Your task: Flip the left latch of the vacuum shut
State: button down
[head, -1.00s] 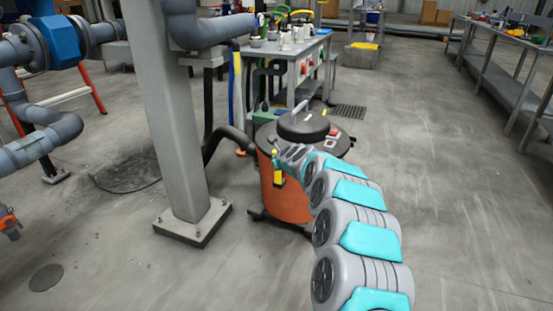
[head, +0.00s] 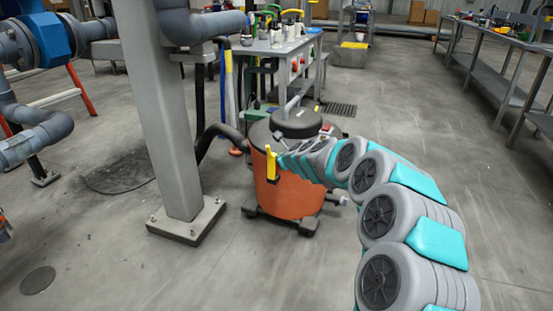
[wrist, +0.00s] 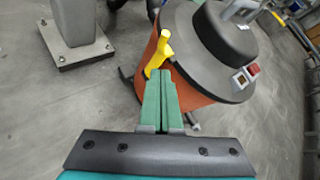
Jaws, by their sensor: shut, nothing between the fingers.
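The vacuum (head: 290,190) is an orange drum with a dark lid, standing on the floor in the middle of the head view. It also fills the upper right of the wrist view (wrist: 210,92). Its yellow left latch (head: 271,163) stands roughly upright at the drum's left side, by the lid's rim. In the wrist view the latch (wrist: 161,48) shows just beyond my fingertips. My gripper (wrist: 160,73) has green fingers, shut and empty, at the latch's lower end. I cannot tell whether they touch it. In the head view the fingers are hard to make out near the latch.
A grey steel post (head: 165,110) with a bolted base plate stands left of the vacuum. A dark hose (head: 214,140) runs from the vacuum behind it. A workbench (head: 285,55) stands behind. The floor (head: 440,160) to the right is open.

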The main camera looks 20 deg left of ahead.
jog(key=shift+w+r+v, duration=0.1)
jog(key=shift+r+v, duration=0.05)
jog(key=shift+v, duration=1.05)
jog(key=shift+w+r+v, duration=0.15)
jog(key=shift+v, duration=1.1)
